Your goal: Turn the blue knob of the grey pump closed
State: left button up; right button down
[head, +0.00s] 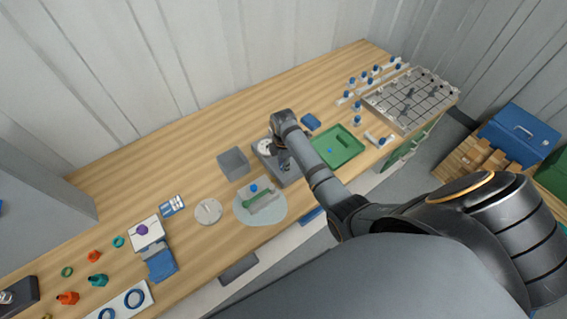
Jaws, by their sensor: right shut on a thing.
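The grey pump (262,158) stands near the middle of the wooden bench, with a pale round dial (265,147) on its top. My right arm reaches in from the lower right, and my right gripper (284,164) points down at the pump's right side. It is shut on a part there, which fits the blue knob. The fingers and wrist hide the knob, so its angle cannot be seen. My left gripper is not in view.
A pale round mat (243,216) bearing a grey and green piece lies in front. A green tray (351,153) lies to the right, with a gridded rack (428,118) beyond. Bare bench lies behind the pump.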

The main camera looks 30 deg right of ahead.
jog(key=shift+m, duration=1.2)
jog(key=m, duration=0.6)
jog(key=shift+w+r, duration=0.1)
jog(key=m, duration=0.4)
jog(key=shift+d+m, duration=0.1)
jog(key=shift+m, duration=0.3)
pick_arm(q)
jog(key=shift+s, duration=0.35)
pick_arm(e)
jog(key=m, duration=0.4)
jog(key=shift+m, duration=0.3)
jog(key=c, duration=1.1)
grip_release()
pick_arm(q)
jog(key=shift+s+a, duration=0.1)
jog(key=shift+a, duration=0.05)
pick_arm(e)
jog(key=shift+o, duration=0.2)
notch_tip(320, 180, up, 12)
